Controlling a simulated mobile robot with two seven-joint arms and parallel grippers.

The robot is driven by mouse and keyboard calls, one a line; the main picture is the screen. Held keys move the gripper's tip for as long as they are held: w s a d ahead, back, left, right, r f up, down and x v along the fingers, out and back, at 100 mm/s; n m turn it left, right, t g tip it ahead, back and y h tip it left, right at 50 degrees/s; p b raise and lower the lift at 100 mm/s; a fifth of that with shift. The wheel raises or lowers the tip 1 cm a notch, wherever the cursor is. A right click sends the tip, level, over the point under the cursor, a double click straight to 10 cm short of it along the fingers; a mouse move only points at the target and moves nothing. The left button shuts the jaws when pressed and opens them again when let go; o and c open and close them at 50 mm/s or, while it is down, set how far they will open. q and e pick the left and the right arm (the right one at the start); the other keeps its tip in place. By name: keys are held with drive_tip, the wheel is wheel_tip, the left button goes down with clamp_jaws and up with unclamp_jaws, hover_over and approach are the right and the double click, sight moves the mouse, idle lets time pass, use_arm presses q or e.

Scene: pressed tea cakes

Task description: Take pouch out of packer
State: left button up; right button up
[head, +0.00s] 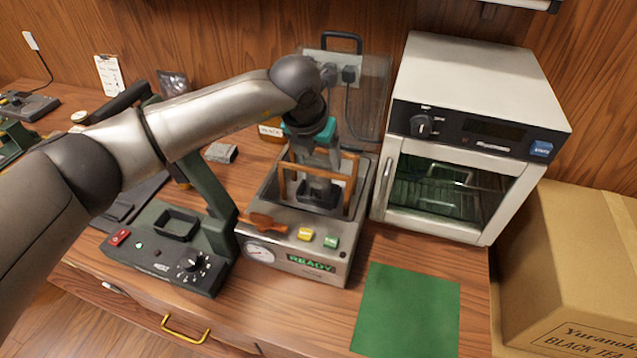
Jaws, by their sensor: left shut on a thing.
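The packer (295,256) is a metal machine with a gauge, a yellow and a green button and a green READY display. Its clear lid (372,75) with a black handle stands raised behind. My left gripper (318,180) reaches down into the open chamber, between orange-brown bars. It is shut on a dark thing, which looks like the pouch (317,196), low in the chamber. The fingers and bars partly hide it, and I cannot tell whether it touches the chamber floor. My right gripper is out of view.
A white oven (480,62) stands close to the packer's right. A dark green sealing machine (160,262) stands to its left, under my arm. A green mat (408,312) lies bare at the front right. A cardboard box (575,265) stands at the far right.

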use_arm(q)
clamp_jaws()
drive_tip(key=shift+r, duration=0.1)
idle(0.3)
